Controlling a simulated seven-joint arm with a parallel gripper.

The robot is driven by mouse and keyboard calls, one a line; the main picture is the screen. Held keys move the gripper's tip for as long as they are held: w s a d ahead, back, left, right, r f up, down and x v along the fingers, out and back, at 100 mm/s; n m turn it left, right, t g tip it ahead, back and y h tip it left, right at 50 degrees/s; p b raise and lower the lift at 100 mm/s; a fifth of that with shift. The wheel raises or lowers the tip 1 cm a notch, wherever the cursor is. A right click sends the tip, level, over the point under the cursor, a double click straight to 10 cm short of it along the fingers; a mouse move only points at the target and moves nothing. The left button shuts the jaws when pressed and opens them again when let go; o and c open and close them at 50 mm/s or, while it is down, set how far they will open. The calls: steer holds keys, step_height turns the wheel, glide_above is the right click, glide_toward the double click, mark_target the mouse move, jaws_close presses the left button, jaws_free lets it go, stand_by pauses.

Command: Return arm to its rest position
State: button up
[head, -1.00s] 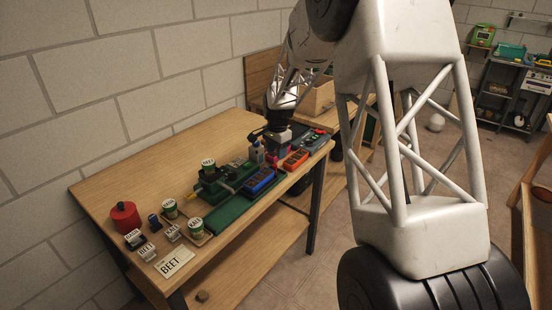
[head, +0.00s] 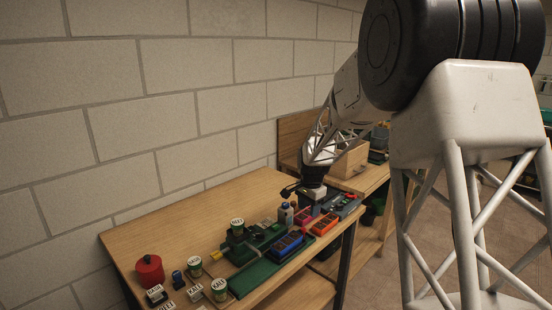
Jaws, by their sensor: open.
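My gripper (head: 309,196) hangs over the far right part of the wooden workbench (head: 215,204), at the lower end of my arm. Its fingers are small and dark here, and they are open. It is close to a small bottle (head: 286,213) and the pink and orange trays, and I cannot tell whether it touches any of them. No object shows held in it.
An orange tray (head: 324,224) lies to the right. Bare bench lies along the wall.

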steer(key=s+d+r+n, duration=0.15)
steer(key=s+r, duration=0.25)
steer(key=s, duration=0.4)
steer(key=s+d+r+n+t, duration=0.1)
steer(key=s+r+n, duration=0.1)
steer(key=s+r, duration=0.45)
steer(key=s+d+r+n, duration=0.1)
steer(key=s+r, duration=0.2)
steer(key=s, duration=0.7)
steer(key=s+d+n+t, duration=0.1)
steer(key=s+n, duration=0.4)
steer(key=s, duration=2.2)
steer(key=shift+d+f, duration=0.35)
steer(key=shift+f, duration=0.1)
steer(key=shift+n, duration=0.25)
